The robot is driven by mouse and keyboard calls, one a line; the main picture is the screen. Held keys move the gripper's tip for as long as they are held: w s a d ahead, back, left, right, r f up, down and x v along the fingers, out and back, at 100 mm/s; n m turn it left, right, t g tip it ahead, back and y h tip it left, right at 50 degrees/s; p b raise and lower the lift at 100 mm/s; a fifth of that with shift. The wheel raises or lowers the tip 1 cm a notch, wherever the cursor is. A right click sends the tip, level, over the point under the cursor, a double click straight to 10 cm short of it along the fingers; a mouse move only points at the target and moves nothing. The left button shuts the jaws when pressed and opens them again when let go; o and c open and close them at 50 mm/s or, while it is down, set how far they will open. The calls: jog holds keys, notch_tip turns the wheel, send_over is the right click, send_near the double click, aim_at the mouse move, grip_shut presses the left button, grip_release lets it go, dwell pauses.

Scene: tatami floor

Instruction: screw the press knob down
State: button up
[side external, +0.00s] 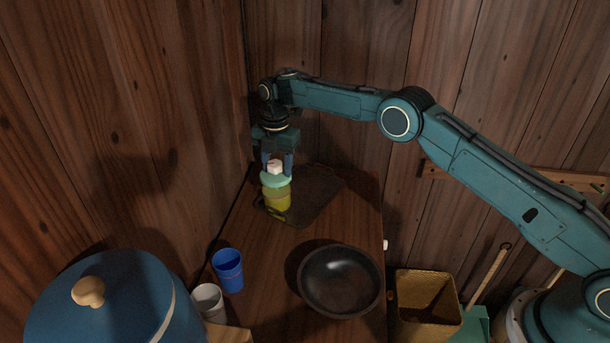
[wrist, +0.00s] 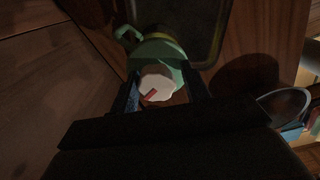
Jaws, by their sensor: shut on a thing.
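The press knob (side external: 275,167) is a small pale, lobed knob on top of a press with a green upper part (side external: 275,180) and a yellow lower body (side external: 277,199). In the wrist view the knob (wrist: 157,86) shows from above with a red mark on it, and the green part (wrist: 160,50) has a hooked arm at its upper left. My gripper (side external: 277,163) points down over the press, with its blue fingers on either side of the knob. It is shut on the knob. The fingers (wrist: 163,96) partly hide the knob's sides.
The press stands on a dark mat (side external: 318,197) on a wooden table. A black bowl (side external: 340,281), a blue cup (side external: 228,270) and a grey cup (side external: 208,301) stand nearer the camera. A large blue lidded pot (side external: 100,305) is at lower left. Wooden walls close in behind and left.

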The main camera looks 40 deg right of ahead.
aim_at(277, 163)
jog(key=shift+s+a+f, duration=0.15)
jog(key=shift+s+f, duration=0.1)
jog(key=shift+f, duration=0.45)
jog(key=shift+m, duration=1.5)
jog(key=shift+c, duration=0.4)
jog(key=o, duration=0.6)
jog(key=shift+r, duration=0.1)
jog(key=shift+w+r, duration=0.15)
jog(key=shift+r, duration=4.5)
